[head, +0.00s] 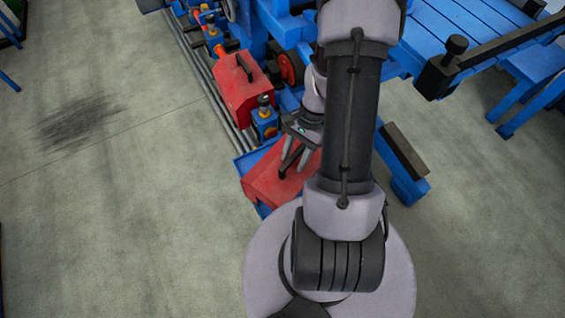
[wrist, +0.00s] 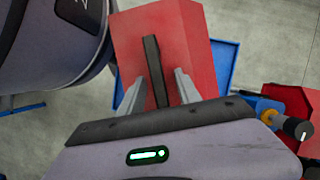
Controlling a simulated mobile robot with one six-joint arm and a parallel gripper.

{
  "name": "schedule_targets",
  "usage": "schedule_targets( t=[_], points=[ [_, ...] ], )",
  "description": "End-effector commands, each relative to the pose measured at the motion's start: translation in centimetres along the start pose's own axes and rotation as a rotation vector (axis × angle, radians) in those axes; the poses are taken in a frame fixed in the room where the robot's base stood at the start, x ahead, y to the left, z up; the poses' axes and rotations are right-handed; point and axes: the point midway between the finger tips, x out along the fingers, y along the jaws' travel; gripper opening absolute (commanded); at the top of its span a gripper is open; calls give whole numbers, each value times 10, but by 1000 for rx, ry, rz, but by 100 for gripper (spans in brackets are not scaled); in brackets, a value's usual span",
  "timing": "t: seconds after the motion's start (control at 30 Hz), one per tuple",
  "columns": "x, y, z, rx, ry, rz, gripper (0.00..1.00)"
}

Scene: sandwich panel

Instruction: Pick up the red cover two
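Two red covers with black handles show in the head view. The near red cover (head: 262,185) sits low in the blue frame, partly hidden by my arm; it also fills the upper middle of the wrist view (wrist: 195,45). My gripper (head: 292,172) points down at this cover. In the wrist view its two fingers (wrist: 160,76) are apart, one on each side of the black handle (wrist: 152,60), with gaps showing. The handle's lower end is hidden behind my gripper body. The other red cover (head: 240,95) sits farther up the machine, away from my gripper.
A blue block with a black knob (head: 264,118) stands between the two covers. Grey rails (head: 205,75) run along the machine's left side. A blue table (head: 465,30) with a black bar is at upper right. The concrete floor (head: 110,190) at left is clear.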

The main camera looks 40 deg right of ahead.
Motion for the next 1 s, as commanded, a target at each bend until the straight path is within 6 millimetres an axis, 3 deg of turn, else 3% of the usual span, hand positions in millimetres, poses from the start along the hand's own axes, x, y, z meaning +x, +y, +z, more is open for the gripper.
schedule_targets(
  t=[0.13,0.33,1.0],
  points=[
    [2,0,-1,0,0,0,40],
    [2,0,-1,0,0,0,1],
    [2,0,0,0,-1,0,0]
  ],
)
